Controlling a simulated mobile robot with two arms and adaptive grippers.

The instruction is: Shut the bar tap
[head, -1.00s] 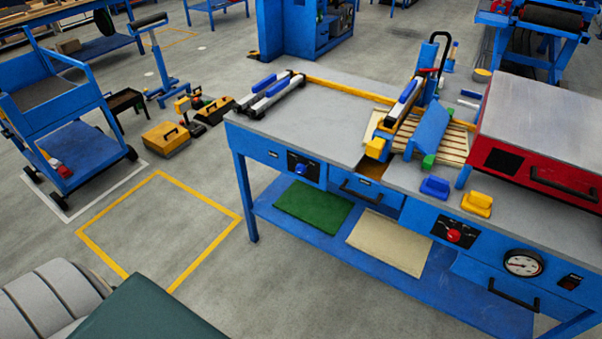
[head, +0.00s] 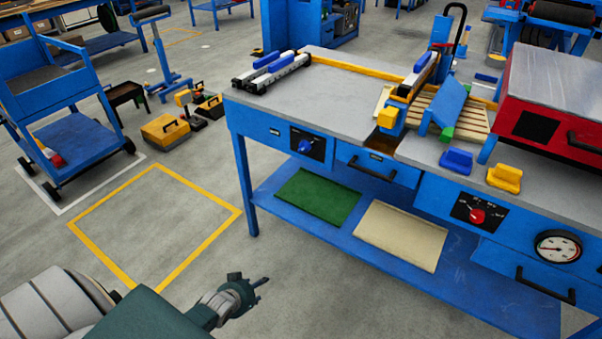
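Two rotary knobs sit on the bench front, and no label I can read says which is the bar tap. A blue knob (head: 304,146) is on a black plate (head: 318,149) at the left. A red knob (head: 477,215) is on another black plate (head: 492,217) further right, near a round white gauge (head: 558,247). My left gripper (head: 260,290) is at the bottom, in front of the bench, low and well apart from both knobs. It looks empty; its finger gap is too small to judge. My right gripper is not in view.
The blue bench (head: 240,150) has drawers with black handles and a lower shelf with a green sheet (head: 318,198) and a beige sheet (head: 398,236). A red-sided box (head: 552,105) stands on top at right.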

